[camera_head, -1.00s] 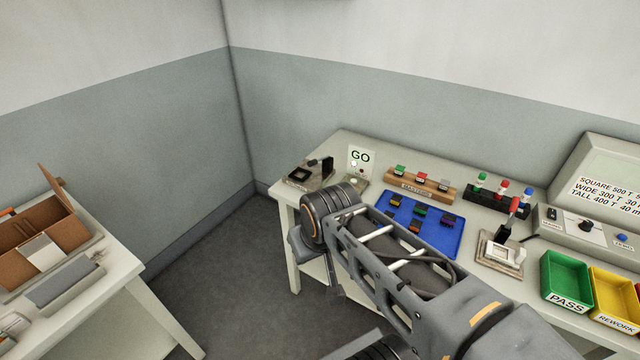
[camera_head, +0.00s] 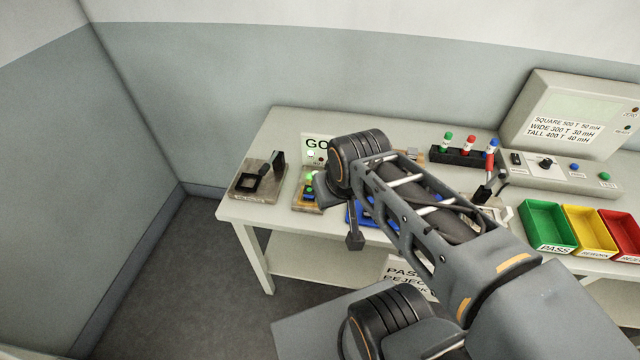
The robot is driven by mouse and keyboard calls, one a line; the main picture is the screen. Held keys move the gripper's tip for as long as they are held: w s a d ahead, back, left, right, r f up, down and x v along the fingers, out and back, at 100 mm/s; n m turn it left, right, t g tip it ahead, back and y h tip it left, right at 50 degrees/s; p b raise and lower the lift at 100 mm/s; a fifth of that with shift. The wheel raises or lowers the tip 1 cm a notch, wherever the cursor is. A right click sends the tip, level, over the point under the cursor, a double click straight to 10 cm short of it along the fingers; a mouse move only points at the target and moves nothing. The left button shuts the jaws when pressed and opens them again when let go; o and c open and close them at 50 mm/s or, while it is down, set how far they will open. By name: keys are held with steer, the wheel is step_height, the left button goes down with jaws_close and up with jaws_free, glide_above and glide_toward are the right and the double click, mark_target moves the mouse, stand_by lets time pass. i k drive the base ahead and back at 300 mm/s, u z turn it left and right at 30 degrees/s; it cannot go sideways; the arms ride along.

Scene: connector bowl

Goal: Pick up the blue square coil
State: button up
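I cannot make out the blue square coil for certain. My gripper (camera_head: 354,241) hangs below the wrist in front of the tray's left part, near the table's front edge. Only a dark part of it shows, so its opening and anything between its fingers are hidden.
A fixture with a black square frame (camera_head: 250,182) stands at the table's left end. Green (camera_head: 546,229), yellow (camera_head: 584,232) and red (camera_head: 622,236) bins are at right. A test console (camera_head: 560,115) stands at the back right.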

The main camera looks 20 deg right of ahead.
mark_target(309, 193)
steer(key=z, duration=0.65)
steer(key=k, duration=0.9)
steer(key=u, duration=1.05)
steer(key=i, duration=0.5)
steer(key=u, duration=0.05)
